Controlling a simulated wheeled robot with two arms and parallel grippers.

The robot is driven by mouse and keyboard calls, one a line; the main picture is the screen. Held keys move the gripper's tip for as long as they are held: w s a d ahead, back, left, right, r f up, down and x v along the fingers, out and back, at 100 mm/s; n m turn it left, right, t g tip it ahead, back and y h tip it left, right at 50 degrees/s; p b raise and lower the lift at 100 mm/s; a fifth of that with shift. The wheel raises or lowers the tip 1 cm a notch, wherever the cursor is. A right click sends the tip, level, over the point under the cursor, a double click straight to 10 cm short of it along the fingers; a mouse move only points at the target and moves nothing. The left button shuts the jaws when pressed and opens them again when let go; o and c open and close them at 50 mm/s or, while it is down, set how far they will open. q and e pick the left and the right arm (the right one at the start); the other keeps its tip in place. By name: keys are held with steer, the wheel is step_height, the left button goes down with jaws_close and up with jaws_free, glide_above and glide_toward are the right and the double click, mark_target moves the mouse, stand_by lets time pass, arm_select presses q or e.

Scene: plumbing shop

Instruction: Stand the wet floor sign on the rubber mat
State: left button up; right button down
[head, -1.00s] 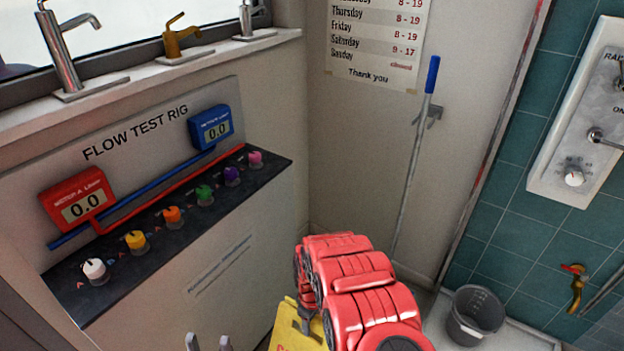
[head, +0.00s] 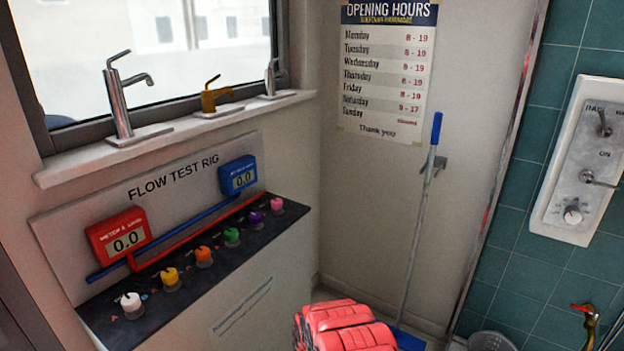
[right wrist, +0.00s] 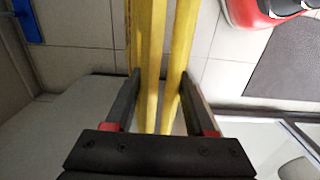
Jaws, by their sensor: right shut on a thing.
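In the right wrist view my right gripper (right wrist: 161,85) is shut on the yellow wet floor sign (right wrist: 148,50). Two long yellow panels run side by side between the fingers, with a narrow gap between them. The sign's printed face is not visible there. A dark grey mat (right wrist: 290,65), which looks like the rubber mat, lies on the light tiled floor at the right of that view, apart from the sign. In the head view only my red right arm shows at the bottom; the sign, the mat and both grippers are out of that picture.
A flow test rig (head: 185,215) stands at the left under a sill with taps. A blue-handled broom or mop (head: 420,220) leans in the corner, its blue head (head: 407,339) on the floor. A grey bucket (head: 490,341) is at lower right. A blue object (right wrist: 27,22) shows in the wrist view.

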steer(key=shift+w+d+r+m, duration=0.25)
steer(key=shift+w+r+m, duration=0.05)
steer(key=shift+w+r, duration=0.7)
steer(key=w+d+r+m, duration=0.2)
steer(key=d+r, duration=0.3)
steer(key=r, duration=0.4)
steer(key=w+d+r+m, duration=0.3)
steer(key=d+r+m, duration=0.2)
steer(key=r, duration=0.5)
steer(key=w+d+r+m, duration=0.3)
steer(key=d+r, duration=0.3)
steer(key=r, duration=0.3)
steer(key=shift+d+r+m, duration=0.15)
steer(key=shift+r+m, duration=0.15)
steer(key=shift+r, duration=0.1)
steer(key=shift+f, duration=0.1)
